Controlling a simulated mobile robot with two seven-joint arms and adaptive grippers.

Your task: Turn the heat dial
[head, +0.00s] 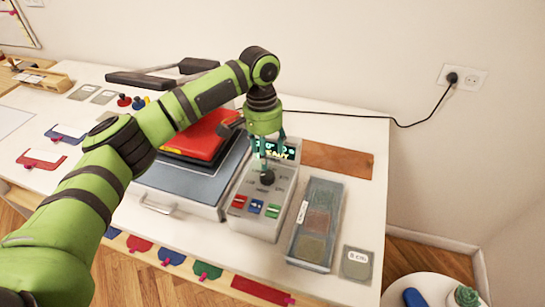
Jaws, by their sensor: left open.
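The control box (252,225) stands on the white table, with a lit display (283,150) at its back and red, blue and green switches near its front. The dark round heat dial (267,178) sits on its top face. My left gripper (268,165) points down over the box, with its fingers open close around or just above the dial. I cannot tell whether the fingers touch it. The gripper partly hides the display. My right gripper is not in view.
A heat press (165,192) with a red pad (205,135) is left of the box. A tray of swatches (316,225) stands close on the right. A brown mat (338,160) lies behind it. A black cable (400,124) runs to the wall socket.

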